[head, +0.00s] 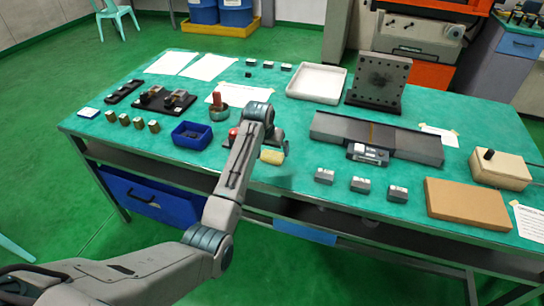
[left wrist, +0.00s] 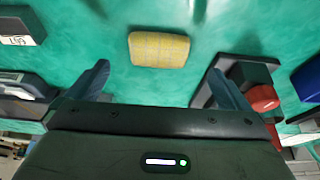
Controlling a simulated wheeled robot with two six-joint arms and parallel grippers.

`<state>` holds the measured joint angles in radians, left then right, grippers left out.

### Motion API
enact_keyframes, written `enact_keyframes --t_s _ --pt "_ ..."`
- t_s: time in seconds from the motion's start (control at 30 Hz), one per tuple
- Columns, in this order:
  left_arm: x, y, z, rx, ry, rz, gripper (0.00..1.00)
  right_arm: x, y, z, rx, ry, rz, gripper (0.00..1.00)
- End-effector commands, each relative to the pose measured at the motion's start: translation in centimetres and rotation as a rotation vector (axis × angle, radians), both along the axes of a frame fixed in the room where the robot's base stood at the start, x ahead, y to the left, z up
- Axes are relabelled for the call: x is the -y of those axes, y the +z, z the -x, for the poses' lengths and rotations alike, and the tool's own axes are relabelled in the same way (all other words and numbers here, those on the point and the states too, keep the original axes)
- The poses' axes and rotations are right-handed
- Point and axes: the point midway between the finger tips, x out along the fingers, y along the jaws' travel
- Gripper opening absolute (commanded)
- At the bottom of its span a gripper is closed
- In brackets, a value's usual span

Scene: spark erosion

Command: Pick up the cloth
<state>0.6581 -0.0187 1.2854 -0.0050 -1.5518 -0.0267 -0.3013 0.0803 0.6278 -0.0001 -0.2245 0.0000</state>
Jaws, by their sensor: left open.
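The cloth (head: 272,157) is a small yellow folded pad near the front edge of the green table in the head view. In the left wrist view the cloth (left wrist: 159,50) lies flat with a faint grid pattern, ahead of the two fingers and centred between them. My left gripper (left wrist: 160,82) is open and empty, its fingers spread wider than the cloth. In the head view my left arm reaches over the front of the table, and its wrist hides most of the gripper just behind the cloth. My right gripper is in neither view.
In the left wrist view a dark fixture with a red knob (left wrist: 263,98) stands close to the right finger. A blue bin (head: 192,135) is left of my arm. Grey blocks (head: 324,176) and a long grey vise (head: 376,137) stand to the right.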

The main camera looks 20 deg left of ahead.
Motion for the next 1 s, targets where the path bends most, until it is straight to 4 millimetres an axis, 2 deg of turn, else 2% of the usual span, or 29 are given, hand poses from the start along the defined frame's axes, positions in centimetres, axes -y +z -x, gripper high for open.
enact_keyframes --t_s 0.27,0.53,0.87,1.0 --pt "0.1 -1.8 -0.9 -0.003 0.0 0.0 1.0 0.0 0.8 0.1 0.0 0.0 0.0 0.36" --pt "0.2 -5.0 -2.3 -0.002 0.0 0.0 1.0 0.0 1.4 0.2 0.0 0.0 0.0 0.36" --pt "0.2 -5.5 -2.5 0.001 0.0 0.0 1.0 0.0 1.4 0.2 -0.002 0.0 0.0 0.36" --pt "0.2 -5.5 -2.5 0.001 0.0 0.0 0.72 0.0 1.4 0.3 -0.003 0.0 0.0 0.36"
